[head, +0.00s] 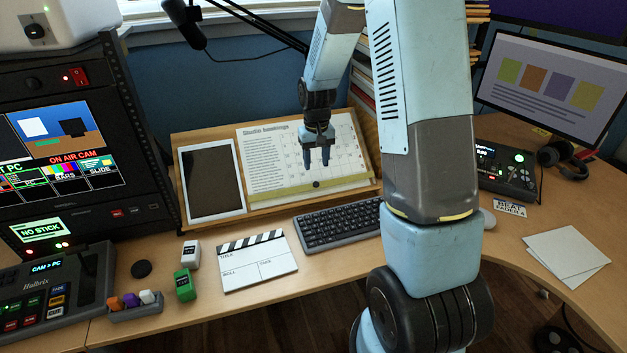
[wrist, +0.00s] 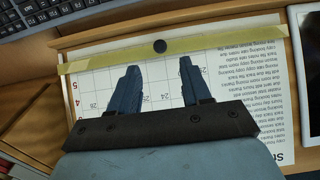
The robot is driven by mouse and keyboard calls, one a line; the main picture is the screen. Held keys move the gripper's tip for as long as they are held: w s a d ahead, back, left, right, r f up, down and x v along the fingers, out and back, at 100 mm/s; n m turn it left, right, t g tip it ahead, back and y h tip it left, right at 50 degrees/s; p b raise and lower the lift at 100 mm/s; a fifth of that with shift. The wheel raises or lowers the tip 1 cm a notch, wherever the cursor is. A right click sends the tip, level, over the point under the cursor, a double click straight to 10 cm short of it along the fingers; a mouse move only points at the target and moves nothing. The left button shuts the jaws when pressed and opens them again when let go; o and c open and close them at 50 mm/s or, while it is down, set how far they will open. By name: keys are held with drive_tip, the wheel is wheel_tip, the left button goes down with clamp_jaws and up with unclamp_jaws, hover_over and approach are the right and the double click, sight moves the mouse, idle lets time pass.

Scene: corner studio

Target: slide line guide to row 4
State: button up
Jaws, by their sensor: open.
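The line guide (head: 270,191) is a translucent yellow strip with a black round knob. It lies across the lower part of a printed sheet (head: 265,150) on a sloped wooden stand. In the wrist view the guide (wrist: 105,57) runs just beyond a red row number 5, with a red 4 farther up the page. My gripper (head: 317,161) is over the sheet's grid, up the page from the knob. In the wrist view my gripper (wrist: 160,63) is open, its fingers apart and empty, with the knob (wrist: 160,46) beyond the gap between the fingertips. Contact with the sheet is unclear.
A dark tablet (head: 211,182) with a white frame lies left of the sheet on the stand. A keyboard (head: 340,223) and a clapperboard (head: 257,262) lie in front. A black boom microphone (head: 184,22) hangs behind. My arm hides part of the desk at right.

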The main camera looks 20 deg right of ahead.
sight(316, 183)
wheel_tip(316, 183, down, 7)
drive_tip(key=shift+f, duration=0.2)
drive_tip(key=shift+c, duration=0.2)
clamp_jaws()
idle(0.5)
